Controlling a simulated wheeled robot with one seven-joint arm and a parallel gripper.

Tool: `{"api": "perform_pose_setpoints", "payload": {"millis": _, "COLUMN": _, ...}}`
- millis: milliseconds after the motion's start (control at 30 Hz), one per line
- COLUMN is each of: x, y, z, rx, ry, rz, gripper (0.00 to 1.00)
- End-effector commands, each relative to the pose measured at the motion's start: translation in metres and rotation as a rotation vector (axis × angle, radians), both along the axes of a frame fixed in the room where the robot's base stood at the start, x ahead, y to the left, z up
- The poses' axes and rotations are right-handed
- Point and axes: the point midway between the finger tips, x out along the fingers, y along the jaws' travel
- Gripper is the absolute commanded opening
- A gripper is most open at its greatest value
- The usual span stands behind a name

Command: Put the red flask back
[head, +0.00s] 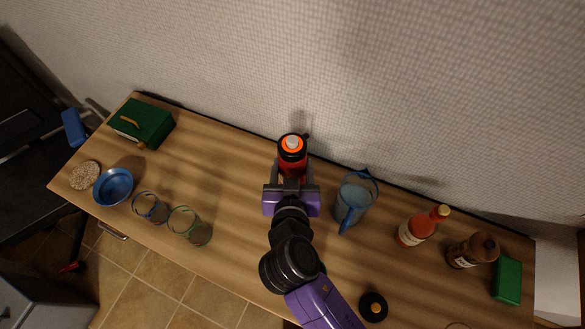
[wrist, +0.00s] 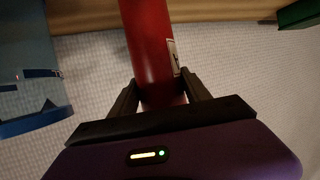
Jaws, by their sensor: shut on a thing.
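The red flask (head: 292,160) has a black lid with an orange top. In the head view it is at the middle of the wooden counter, towards the wall. My gripper (head: 292,184) is shut on the flask from the front side. In the wrist view the red flask (wrist: 151,50) stands between the two dark fingers of my gripper (wrist: 160,95), with a small white label on its side. The flask's lid is out of the wrist view. I cannot tell whether its base touches the counter.
On the counter (head: 240,165), a blue pitcher (head: 354,197) stands close to the right of the flask. A red sauce bottle (head: 414,231), a brown bottle (head: 470,252) and a green box (head: 507,280) are farther right. Glasses (head: 184,222), a blue bowl (head: 114,186) and a green case (head: 143,124) are left.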

Motion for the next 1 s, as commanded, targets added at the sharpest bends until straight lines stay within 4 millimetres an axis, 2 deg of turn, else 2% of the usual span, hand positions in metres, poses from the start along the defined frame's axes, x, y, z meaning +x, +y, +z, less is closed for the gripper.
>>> {"api": "perform_pose_setpoints", "payload": {"millis": 133, "x": 0.000, "y": 0.000, "z": -0.012, "rx": 0.000, "ry": -0.002, "rz": 0.000, "gripper": 0.00}}
{"api": "perform_pose_setpoints", "payload": {"millis": 533, "x": 0.000, "y": 0.000, "z": -0.017, "rx": 0.001, "ry": -0.003, "rz": 0.000, "gripper": 0.00}}
{"api": "perform_pose_setpoints", "payload": {"millis": 567, "x": 0.000, "y": 0.000, "z": -0.018, "rx": 0.001, "ry": -0.001, "rz": 0.000, "gripper": 0.59}}
{"api": "perform_pose_setpoints", "payload": {"millis": 633, "x": 0.000, "y": 0.000, "z": -0.017, "rx": 0.001, "ry": 0.000, "rz": 0.000, "gripper": 0.73}}
{"api": "perform_pose_setpoints", "payload": {"millis": 667, "x": 0.000, "y": 0.000, "z": -0.017, "rx": 0.000, "ry": 0.000, "rz": 0.000, "gripper": 0.77}}
{"api": "perform_pose_setpoints", "payload": {"millis": 1000, "x": 0.000, "y": 0.000, "z": -0.015, "rx": 0.000, "ry": 0.000, "rz": 0.000, "gripper": 0.77}}
